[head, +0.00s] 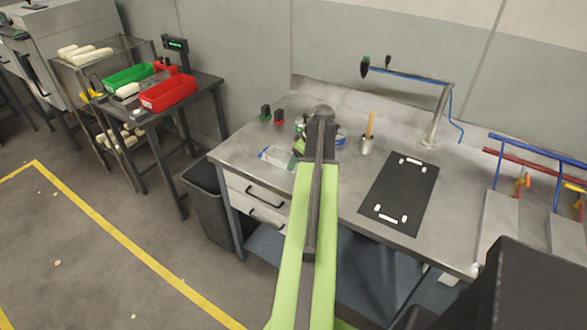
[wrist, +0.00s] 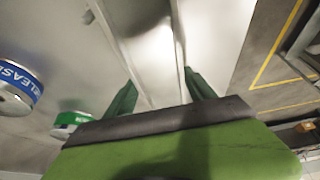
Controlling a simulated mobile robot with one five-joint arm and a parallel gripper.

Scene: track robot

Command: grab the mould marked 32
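No mark 32 can be read in either view, and I cannot single out the mould. In the head view my gripper (head: 321,118) is over the back of the steel bench (head: 250,148), largely hidden by my green arm. A rounded grey shape shows at its end; I cannot tell what it is. In the wrist view my gripper (wrist: 138,22) has its two fingers apart. A tin with a blue "RELEASE" label (wrist: 18,85) and a green-labelled tin (wrist: 70,122) stand left of the fingers.
A black mat (head: 398,195) with white pieces lies right of my arm. A cup with a wooden handle (head: 366,143) stands behind it, near a jointed stand (head: 437,115). Two small dark items (head: 272,117) sit at the back left. Green (head: 128,76) and red (head: 168,92) trays are on a side table.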

